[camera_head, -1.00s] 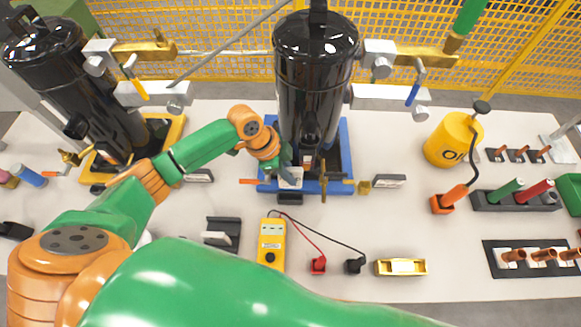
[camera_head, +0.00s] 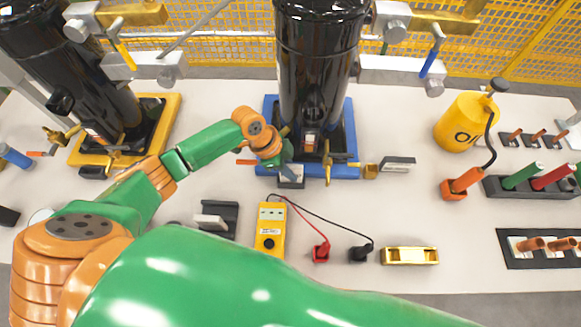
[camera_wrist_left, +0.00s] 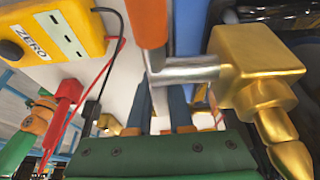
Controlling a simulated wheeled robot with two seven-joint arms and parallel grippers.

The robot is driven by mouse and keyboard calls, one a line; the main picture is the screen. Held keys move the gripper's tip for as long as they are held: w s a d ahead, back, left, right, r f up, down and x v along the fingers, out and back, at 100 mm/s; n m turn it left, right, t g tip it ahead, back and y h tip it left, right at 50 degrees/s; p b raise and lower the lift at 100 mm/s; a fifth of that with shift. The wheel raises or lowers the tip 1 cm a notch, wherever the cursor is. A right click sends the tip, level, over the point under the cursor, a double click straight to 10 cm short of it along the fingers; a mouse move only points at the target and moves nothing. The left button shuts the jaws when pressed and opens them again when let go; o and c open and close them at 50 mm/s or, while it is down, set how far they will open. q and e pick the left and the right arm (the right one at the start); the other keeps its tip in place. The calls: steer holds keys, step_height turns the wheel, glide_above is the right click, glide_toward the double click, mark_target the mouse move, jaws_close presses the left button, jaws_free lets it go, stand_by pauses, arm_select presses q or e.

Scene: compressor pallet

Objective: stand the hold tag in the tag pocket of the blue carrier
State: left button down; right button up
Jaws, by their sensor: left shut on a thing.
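My left gripper (camera_head: 285,167) is at the front left edge of the blue carrier (camera_head: 349,171), which holds a tall black compressor. The gripper is shut on the hold tag, a small pale plate (camera_head: 291,171) showing under the fingertips. The tag is low, in front of a small dark holder (camera_head: 290,184) at the carrier's front; whether it is inside that pocket I cannot tell. In the left wrist view the blue-grey fingers (camera_wrist_left: 163,108) point away, with a pale strip between them; the tag's lower edge is hidden. My right gripper is not in view.
A brass valve fitting (camera_wrist_left: 255,70) and an orange-handled silver stem (camera_wrist_left: 183,70) stand close to the fingers. The yellow meter (camera_head: 270,230) with red and black leads lies in front. A yellow carrier (camera_head: 170,116) with another compressor stands left.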

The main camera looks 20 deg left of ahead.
arm_select(q)
steer(key=shift+f+b, duration=0.35)
steer(key=shift+f, duration=0.3)
steer(key=c, duration=0.7)
jaws_free()
steer(key=shift+c, duration=0.2)
steer(key=c, duration=0.4)
steer(key=shift+o, duration=0.2)
step_height(320, 180, up, 7)
steer(key=p, duration=0.7)
steer(key=shift+r, duration=0.15)
